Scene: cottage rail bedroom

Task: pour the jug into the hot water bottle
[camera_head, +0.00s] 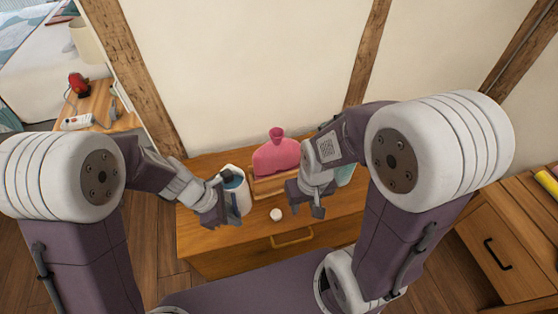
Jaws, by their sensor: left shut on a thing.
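The pink hot water bottle (276,157) stands upright in a wooden holder (262,187) at the back of the wooden chest, its neck pointing up. The white jug (241,194) with a bluish top is left of it and looks upright. My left gripper (222,208) is at the jug's left side, shut on it; the exact contact is partly hidden. My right gripper (312,203) hangs low over the chest, right of and in front of the bottle. Whether its fingers are apart is unclear. A small round white piece (276,214) lies between the grippers.
A pale teal object (345,175) is partly hidden behind my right gripper. The chest (207,238) has clear space at its front left. A wall stands close behind. A side table (95,103) with a red object is at the left, another drawer unit (505,250) at the right.

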